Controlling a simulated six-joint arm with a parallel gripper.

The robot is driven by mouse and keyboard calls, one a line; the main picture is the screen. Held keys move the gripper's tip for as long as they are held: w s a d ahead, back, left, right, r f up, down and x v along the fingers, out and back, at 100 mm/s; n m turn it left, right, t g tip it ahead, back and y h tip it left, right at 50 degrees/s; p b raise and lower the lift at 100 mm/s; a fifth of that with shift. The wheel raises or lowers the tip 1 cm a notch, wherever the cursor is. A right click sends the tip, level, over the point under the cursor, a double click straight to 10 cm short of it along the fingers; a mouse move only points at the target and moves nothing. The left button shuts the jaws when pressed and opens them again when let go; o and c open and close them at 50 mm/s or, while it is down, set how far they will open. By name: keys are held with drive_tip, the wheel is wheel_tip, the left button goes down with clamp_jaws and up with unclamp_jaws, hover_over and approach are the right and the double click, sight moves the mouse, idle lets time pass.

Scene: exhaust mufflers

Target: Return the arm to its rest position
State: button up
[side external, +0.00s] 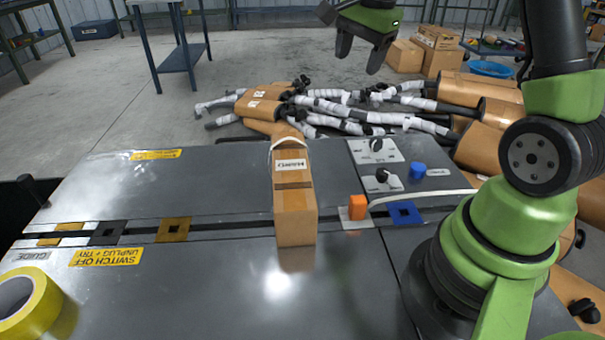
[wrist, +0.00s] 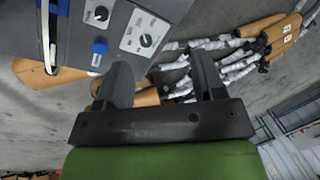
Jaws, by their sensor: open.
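My gripper (side external: 359,46) is at the top of the side external view, raised well above the table and pointing down. Its two dark fingers are apart with nothing between them. In the wrist view the open fingers (wrist: 166,85) show over the floor just past the table's edge, with wrapped muffler pipes beyond them. My green arm rises at the right of the side external view and partly hides what is behind it.
Wrapped exhaust mufflers (side external: 480,92) lie on the floor behind. The air around my gripper looks clear.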

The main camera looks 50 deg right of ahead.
drive_tip(key=s+a+r+n+t, duration=0.1)
drive_tip(key=s+a+r+n, duration=0.3)
drive_tip(key=a, duration=0.2)
drive_tip(key=s+a+r+n+t, duration=0.2)
drive_tip(key=s+a+r+n, duration=0.2)
drive_tip(key=a, duration=0.3)
drive_tip(key=s+a+n+t+y, duration=0.1)
drive_tip(key=s+a+n+y, duration=0.1)
drive_tip(key=s+a+n, duration=0.4)
drive_tip(key=s, duration=0.3)
drive_tip(key=shift+f+n+t, duration=0.3)
drive_tip(key=shift+f+t, duration=0.1)
